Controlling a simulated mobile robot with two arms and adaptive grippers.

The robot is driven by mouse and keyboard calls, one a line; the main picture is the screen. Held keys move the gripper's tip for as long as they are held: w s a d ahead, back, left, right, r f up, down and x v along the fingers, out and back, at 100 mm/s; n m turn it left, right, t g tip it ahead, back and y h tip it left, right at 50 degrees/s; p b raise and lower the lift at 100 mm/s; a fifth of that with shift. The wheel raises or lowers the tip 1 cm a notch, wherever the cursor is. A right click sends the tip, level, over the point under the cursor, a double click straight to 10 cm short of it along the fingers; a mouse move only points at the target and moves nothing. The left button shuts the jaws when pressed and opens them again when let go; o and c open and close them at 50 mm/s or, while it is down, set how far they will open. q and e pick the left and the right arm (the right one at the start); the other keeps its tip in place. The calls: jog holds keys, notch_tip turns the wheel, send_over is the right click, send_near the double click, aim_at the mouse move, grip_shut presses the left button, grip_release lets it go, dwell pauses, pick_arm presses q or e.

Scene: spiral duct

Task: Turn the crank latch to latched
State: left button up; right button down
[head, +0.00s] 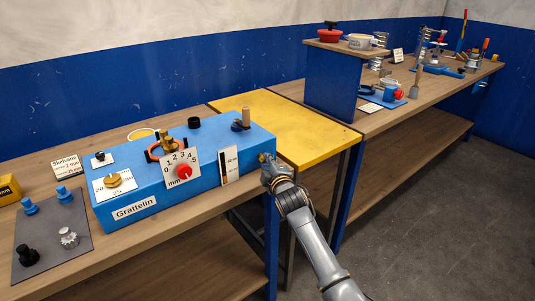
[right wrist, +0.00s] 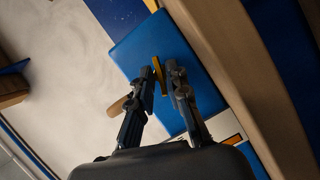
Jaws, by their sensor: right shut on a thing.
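The blue box labelled "Grattelin" (head: 190,185) stands on the wooden workbench. A small yellow lever, which looks like the crank latch (head: 264,157), is at its right end, mostly hidden by my right gripper (head: 268,165). In the right wrist view, the yellow lever (right wrist: 159,64) lies between the two fingertips of the right gripper (right wrist: 161,75), against the blue end face (right wrist: 150,48). The right gripper is shut on it. I cannot read the latch's state or any mark for it. My left gripper is not in view.
The box carries a dial card with a red knob (head: 184,171), a brass knob (head: 113,181) and an upright wooden handle (head: 246,117). A grey plate (head: 50,235) with small parts lies at left. A bare yellow table (head: 290,125) stands beyond the box's right end.

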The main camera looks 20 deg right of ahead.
jog(key=m+p, duration=0.1)
jog(key=p, duration=0.1)
jog(key=m+g+p, duration=0.1)
jog(key=m+p, duration=0.1)
jog(key=shift+d+r+y, duration=0.1)
jog(key=shift+r+y, duration=0.25)
jog(key=shift+y, duration=0.05)
jog(key=shift+d+f+m+g+y+p, duration=0.1)
jog(key=shift+m+g+y+p, duration=0.4)
jog(key=shift+m+p, duration=0.4)
jog(key=shift+m, duration=0.4)
jog(key=shift+w+f+m+g+y, duration=0.15)
jog(key=shift+m+g+y, duration=0.25)
jog(key=shift+m, duration=0.2)
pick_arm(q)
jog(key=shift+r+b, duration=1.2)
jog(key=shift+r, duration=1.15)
pick_arm(e)
jog(key=shift+m+g+y, duration=0.3)
jog(key=shift+m+y, duration=0.6)
jog(key=shift+m, duration=0.3)
jog(key=c, duration=1.5)
grip_release()
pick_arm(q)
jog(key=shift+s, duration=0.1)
pick_arm(e)
jog(key=shift+d, duration=0.1)
